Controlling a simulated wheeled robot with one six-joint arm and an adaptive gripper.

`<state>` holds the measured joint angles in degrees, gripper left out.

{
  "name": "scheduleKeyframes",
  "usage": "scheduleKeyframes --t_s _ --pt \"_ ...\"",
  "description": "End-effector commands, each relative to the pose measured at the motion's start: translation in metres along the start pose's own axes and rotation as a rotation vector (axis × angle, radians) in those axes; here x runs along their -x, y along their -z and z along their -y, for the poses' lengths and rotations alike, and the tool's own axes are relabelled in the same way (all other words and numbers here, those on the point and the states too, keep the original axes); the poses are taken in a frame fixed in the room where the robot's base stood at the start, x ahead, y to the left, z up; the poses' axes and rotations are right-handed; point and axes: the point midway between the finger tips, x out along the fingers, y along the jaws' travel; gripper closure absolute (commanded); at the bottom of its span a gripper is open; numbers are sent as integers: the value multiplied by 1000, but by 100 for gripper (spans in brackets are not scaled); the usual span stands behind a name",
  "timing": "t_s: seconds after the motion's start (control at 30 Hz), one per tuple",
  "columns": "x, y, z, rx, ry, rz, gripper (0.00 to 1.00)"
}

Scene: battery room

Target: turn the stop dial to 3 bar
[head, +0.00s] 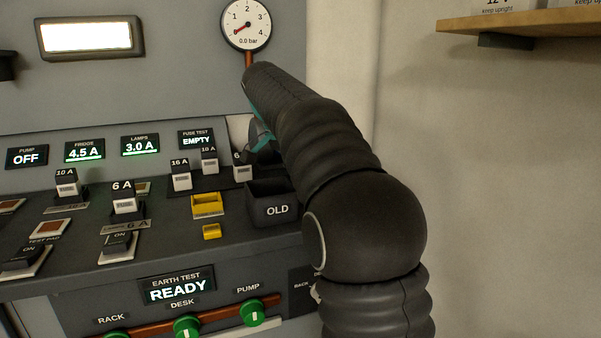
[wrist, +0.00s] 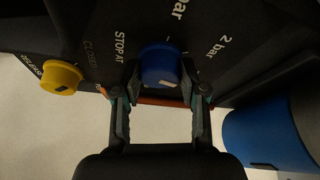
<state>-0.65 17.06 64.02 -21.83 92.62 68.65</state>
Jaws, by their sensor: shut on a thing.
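The stop dial is a blue round knob (wrist: 160,60) in the wrist view, with a pale mark low on its face. "STOP AT" is printed to its left, "2 bar" to its right, and a cut-off "bar" above it. My gripper (wrist: 160,72) is shut on this knob, one finger on each side. In the head view my arm hides the knob, and only a teal part of my gripper shows. The pressure gauge (head: 246,22) reads 0.0 bar.
A yellow knob (wrist: 62,77) sits left of the blue one, near the word "CLOSED". A large blue cylinder-like object (wrist: 265,135) stands at right. The sloped desk holds small blocks and an OLD bin (head: 272,208). The PUMP display (head: 26,157) reads OFF. A shelf (head: 530,22) is at upper right.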

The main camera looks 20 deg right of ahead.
Motion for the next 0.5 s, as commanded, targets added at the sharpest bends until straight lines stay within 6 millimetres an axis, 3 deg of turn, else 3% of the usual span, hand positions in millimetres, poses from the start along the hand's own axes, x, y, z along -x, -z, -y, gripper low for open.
scheduleKeyframes --t_s 0.5 --pt "0 0 2 -209 -86 8 93"
